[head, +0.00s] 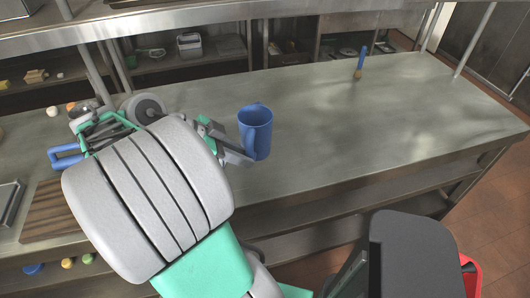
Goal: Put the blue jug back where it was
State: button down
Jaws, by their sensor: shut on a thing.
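The blue jug (256,131) is upright at the end of my arm, over the middle-left part of the steel counter (330,135). My gripper (238,148) is at the jug's left side and shut on it. The arm hides part of the fingers, and I cannot tell exactly where they grip. Whether the jug's base touches the counter or hangs just above it is unclear.
A blue-handled brush (361,64) stands at the back right. A wooden board (52,207) and a metal tray (10,201) lie at the left. A blue handle (65,158) shows beside my arm. The counter right of the jug is clear. An upper shelf (200,27) runs along the back.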

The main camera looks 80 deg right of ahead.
aim_at(256, 143)
jog(key=d+f, duration=0.1)
jog(key=d, duration=0.2)
jog(key=d+f+b, duration=0.1)
jog(key=d+f, duration=0.1)
jog(key=d, duration=0.1)
jog(key=d+f, duration=0.1)
jog(key=d, duration=0.2)
jog(key=shift+s+d+f+b, duration=0.2)
jog(key=shift+s+f+b, duration=0.1)
jog(key=shift+s+b, duration=0.1)
jog(key=d+f, duration=0.1)
jog(key=f, duration=0.1)
jog(key=w+d+f, duration=0.1)
jog(key=f, duration=0.2)
jog(key=d+f+p, duration=0.1)
jog(key=d+f, duration=0.1)
jog(key=shift+w+d+f, duration=0.1)
jog(key=shift+w+f, duration=0.05)
jog(key=shift+f, duration=0.6)
